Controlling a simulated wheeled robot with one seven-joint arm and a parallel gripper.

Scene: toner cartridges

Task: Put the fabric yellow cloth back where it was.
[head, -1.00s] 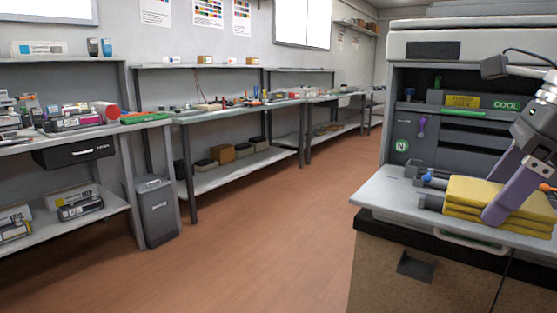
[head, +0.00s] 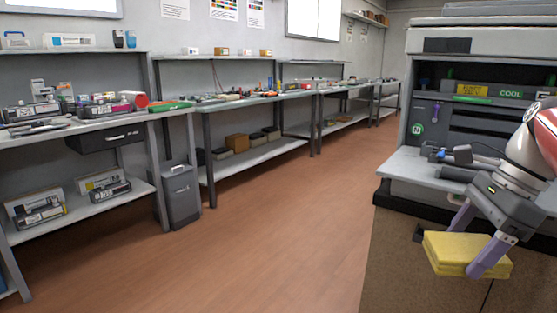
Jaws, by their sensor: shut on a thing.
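The yellow cloth (head: 450,252) is a folded, layered pad at the lower right of the head view. My gripper (head: 470,250) is shut on it, with one purple finger in front of it and the other behind. The cloth hangs in the air in front of the printer's brown lower cabinet (head: 395,275), below the level of the grey shelf (head: 410,170). Part of the cloth is hidden by the near finger.
The grey shelf holds dark tool-like parts (head: 455,155). At left, a workbench (head: 100,122) carries cartridges and a red roll (head: 134,99). A grey bin (head: 180,195) stands beside it. More benches line the back wall. The brown floor (head: 270,240) between is clear.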

